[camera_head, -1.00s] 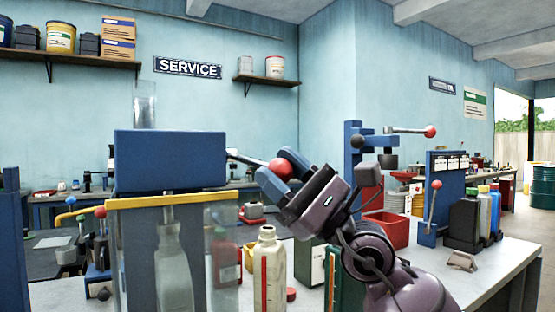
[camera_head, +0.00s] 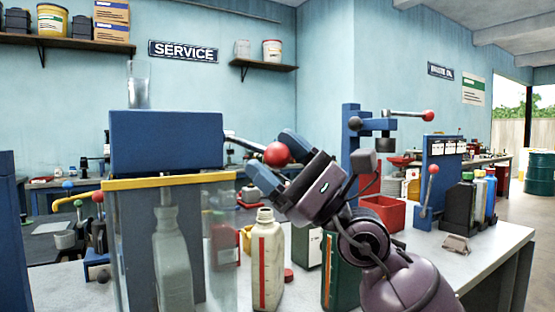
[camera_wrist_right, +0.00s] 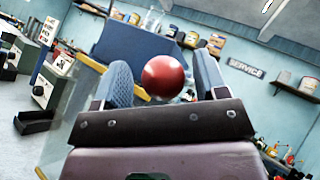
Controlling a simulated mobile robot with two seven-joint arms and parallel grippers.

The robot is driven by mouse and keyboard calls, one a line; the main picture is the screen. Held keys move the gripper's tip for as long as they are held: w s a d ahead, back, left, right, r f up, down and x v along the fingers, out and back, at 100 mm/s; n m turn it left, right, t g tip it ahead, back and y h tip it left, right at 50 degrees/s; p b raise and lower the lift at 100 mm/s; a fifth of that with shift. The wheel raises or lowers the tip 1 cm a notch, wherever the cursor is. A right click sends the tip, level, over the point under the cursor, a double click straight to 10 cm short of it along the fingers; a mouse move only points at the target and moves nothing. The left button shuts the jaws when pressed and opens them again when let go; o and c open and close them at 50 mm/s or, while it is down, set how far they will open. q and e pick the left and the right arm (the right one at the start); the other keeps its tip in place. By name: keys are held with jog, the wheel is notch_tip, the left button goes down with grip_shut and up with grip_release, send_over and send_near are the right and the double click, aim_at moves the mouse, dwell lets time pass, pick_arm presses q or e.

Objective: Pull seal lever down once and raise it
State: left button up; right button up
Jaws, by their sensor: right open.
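A lever with a red ball knob (camera_head: 277,154) sticks out from the right side of a blue box-shaped head (camera_head: 167,142) on a clear-walled machine. The lever's rod slopes slightly down to the ball. My right gripper (camera_head: 267,150) is open, with one finger above and one below the ball. In the right wrist view the ball (camera_wrist_right: 163,77) sits between the two spread fingers, with gaps at both sides. A pale bottle (camera_head: 173,262) stands inside the clear walls under the head. My left gripper is not in view.
A cream bottle with a red stripe (camera_head: 265,262) stands on the bench below my right gripper. A blue press (camera_head: 351,150) with another red-knobbed lever (camera_head: 428,115) and a red bin (camera_head: 384,211) are to the right. The bench's front right is mostly clear.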

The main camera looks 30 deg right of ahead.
jog(key=shift+d+f, duration=0.1)
jog(key=shift+s+d+f, duration=0.1)
jog(key=shift+d+f, duration=0.05)
jog(key=shift+f, duration=0.15)
pick_arm(q)
jog(key=b, duration=0.3)
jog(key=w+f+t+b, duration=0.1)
jog(key=b, duration=0.2)
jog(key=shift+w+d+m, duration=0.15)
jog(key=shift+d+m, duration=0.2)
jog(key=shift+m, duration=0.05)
pick_arm(e)
jog(key=v, duration=1)
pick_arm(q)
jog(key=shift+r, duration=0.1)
pick_arm(e)
jog(key=shift+s+r, duration=0.15)
jog(key=shift+r, duration=0.05)
